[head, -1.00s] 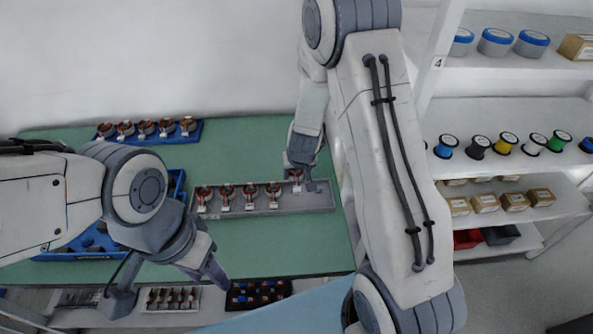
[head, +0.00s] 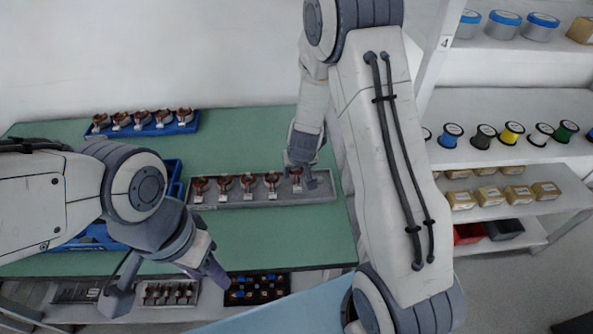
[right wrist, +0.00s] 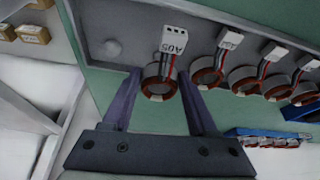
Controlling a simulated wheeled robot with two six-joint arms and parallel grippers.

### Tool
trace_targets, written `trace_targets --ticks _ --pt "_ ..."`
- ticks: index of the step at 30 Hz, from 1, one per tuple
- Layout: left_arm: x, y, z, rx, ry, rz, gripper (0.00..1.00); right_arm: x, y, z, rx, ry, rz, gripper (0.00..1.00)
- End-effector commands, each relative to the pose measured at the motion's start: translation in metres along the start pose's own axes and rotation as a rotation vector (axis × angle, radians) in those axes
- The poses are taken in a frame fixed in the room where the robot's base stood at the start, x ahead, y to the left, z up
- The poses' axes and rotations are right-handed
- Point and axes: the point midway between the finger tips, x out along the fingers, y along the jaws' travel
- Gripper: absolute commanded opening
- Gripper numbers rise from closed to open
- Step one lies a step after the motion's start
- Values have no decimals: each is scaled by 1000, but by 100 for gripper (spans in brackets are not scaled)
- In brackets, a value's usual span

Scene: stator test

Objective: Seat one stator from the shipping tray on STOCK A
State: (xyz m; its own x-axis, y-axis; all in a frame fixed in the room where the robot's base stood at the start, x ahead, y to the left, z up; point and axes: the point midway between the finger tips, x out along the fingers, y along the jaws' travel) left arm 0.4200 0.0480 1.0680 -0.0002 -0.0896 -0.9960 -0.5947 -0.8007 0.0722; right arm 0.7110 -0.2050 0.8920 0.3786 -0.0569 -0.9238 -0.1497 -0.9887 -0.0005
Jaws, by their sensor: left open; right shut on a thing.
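My right gripper (head: 299,168) is shut on a copper-wound stator (head: 297,177) at the right end of the stator row on a long grey tray (head: 235,204). In the right wrist view the fingers (right wrist: 160,78) lie either side of the stator's ring (right wrist: 159,83), and its white connector (right wrist: 174,40) reads A05. The stator is at or just above the tray; contact underneath is hidden. Several stators (head: 248,182) stand beside it. My left gripper (head: 168,285) is open and empty at the near table edge. No STOCK A label is readable.
A blue tray (head: 160,130) with several stators lies at the back left. A blue crate (head: 90,238) sits partly behind my left arm. A black tray (head: 257,288) and a pale tray (head: 170,292) are at the front. Shelves (head: 520,150) stand at right.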

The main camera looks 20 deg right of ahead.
Motion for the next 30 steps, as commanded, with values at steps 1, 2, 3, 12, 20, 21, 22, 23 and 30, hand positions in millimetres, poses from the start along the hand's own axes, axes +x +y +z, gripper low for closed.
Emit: trace_targets --ticks 1,2,3,12,20,21,22,23,30 --pt "0 0 0 0 0 0 50 0 0 0 0 1 0 0" --pt "0 0 0 0 0 0 50 0 0 0 -1 1 0 0" --pt "0 0 0 0 0 0 50 0 0 0 -1 1 0 0" --pt "2 0 0 0 0 0 50 1 0 1 -1 1 0 0" --pt "9 -1 0 0 0 0 50 8 0 4 -2 1 0 0" --pt "10 -1 1 0 0 0 50 9 0 5 -2 1 0 0" --pt "11 -1 1 0 0 0 50 10 0 5 -2 1 0 0" --pt "12 -1 1 0 0 0 50 11 0 5 -2 1 0 0" --pt "19 -1 1 0 0 0 50 18 0 8 -1 1 0 0"
